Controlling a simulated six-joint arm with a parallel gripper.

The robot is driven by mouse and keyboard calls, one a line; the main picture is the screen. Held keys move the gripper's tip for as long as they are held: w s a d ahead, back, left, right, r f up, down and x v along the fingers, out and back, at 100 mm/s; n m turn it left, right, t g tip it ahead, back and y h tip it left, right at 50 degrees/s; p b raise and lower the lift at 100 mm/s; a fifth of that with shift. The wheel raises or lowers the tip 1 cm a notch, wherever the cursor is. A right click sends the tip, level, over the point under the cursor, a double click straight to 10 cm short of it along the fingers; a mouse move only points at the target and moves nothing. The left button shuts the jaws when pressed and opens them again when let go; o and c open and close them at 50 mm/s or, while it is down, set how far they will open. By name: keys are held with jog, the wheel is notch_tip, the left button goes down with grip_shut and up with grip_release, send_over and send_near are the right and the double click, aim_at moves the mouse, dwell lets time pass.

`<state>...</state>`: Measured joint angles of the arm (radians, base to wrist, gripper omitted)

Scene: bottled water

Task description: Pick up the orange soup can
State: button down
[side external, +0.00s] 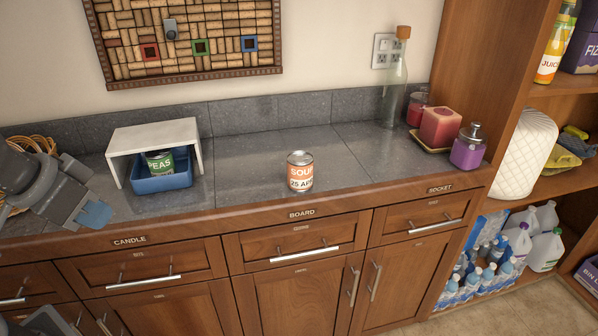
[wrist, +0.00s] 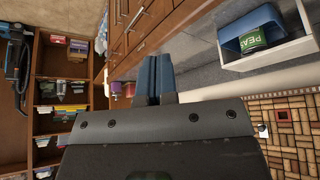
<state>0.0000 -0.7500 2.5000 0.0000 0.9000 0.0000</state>
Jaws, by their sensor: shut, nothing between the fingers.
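The orange soup can (side external: 300,171) stands upright on the grey tiled counter (side external: 245,172), near its front edge and around the middle. My gripper (side external: 95,214) is at the far left of the side external view, above the counter's front edge and well apart from the can. Its blue fingers are together and empty in the wrist view (wrist: 154,78). I cannot make out the soup can in the wrist view.
A green peas can (side external: 160,162) sits in a blue bin (side external: 162,182) under a small white stand (side external: 152,132), between my gripper and the soup can. A glass bottle (side external: 394,90), red candle (side external: 441,127) and purple dispenser (side external: 468,150) stand at right. The counter around the soup can is clear.

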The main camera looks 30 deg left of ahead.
jog(key=c, duration=1.8)
grip_release()
jog(key=o, duration=1.8)
jog(key=w+d+r, duration=0.1)
jog(key=w+r, duration=0.5)
jog(key=w, duration=0.7)
jog(key=g, duration=0.1)
send_over(299, 159)
jog(key=s, duration=0.5)
notch_tip(299, 159, down, 7)
jog(key=x, duration=0.8)
jog(key=shift+w+a+f, duration=0.1)
jog(key=shift+w+f, duration=0.05)
jog(key=shift+w, duration=0.3)
jog(key=shift+s+x, duration=0.15)
jog(key=shift+x, duration=1.25)
jog(key=shift+s+x, duration=0.1)
jog(key=shift+x, duration=1.3)
